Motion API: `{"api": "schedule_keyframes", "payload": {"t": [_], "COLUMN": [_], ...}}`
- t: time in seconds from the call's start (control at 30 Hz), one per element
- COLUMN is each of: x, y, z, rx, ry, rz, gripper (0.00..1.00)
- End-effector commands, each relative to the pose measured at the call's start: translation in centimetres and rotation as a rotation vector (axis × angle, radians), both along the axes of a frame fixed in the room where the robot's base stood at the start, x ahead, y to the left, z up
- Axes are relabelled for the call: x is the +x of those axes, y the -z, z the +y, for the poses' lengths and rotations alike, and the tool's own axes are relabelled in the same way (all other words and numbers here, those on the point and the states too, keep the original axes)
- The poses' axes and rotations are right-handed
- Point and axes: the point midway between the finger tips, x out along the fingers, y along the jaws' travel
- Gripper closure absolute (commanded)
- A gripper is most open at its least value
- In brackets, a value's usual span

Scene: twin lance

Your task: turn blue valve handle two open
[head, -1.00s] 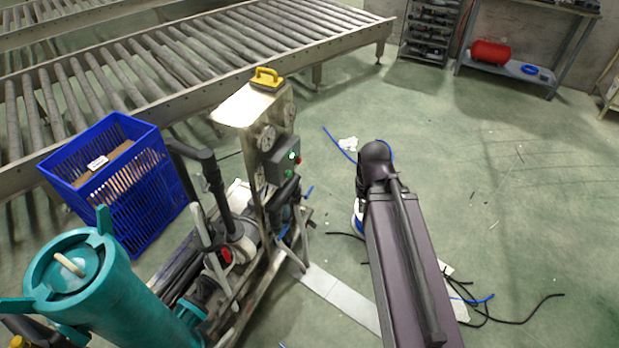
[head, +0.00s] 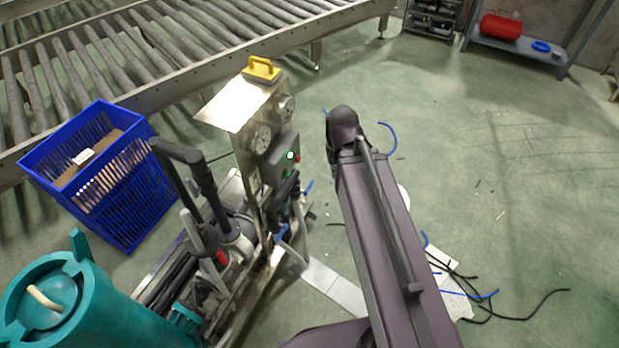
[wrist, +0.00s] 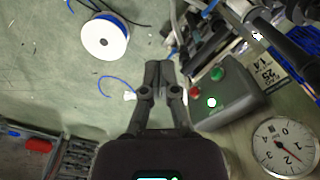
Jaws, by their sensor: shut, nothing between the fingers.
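The machine skid (head: 245,135) carries gauges, a control box and pipework in the head view. A small blue piece (head: 308,187) sticks out beside its pipes, and another blue piece (head: 281,232) shows lower down. Either may be a valve handle; I cannot tell which is handle two. In the wrist view my gripper (wrist: 157,68) is shut and empty, over open floor left of the control box (wrist: 225,100). It touches no handle. The head view shows my arm right of the skid, but not the fingertips.
A blue crate (head: 125,190) and a teal canister (head: 75,300) stand left of the skid. The roller conveyor (head: 180,55) runs behind. A pressure gauge (wrist: 284,147) is right of my gripper. A cable spool (wrist: 105,36) and loose cables (head: 480,300) lie on the floor. Floor at right is mostly clear.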

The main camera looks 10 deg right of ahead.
Motion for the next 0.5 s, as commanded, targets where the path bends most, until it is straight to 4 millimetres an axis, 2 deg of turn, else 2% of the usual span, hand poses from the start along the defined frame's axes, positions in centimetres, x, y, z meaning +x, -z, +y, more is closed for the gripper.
{"api": "schedule_keyframes", "payload": {"t": [0.5], "x": [0.3], "y": [0.38], "z": [-0.01], "rx": [0.001], "ry": [0.005], "rz": [-0.001], "gripper": [1.0]}}
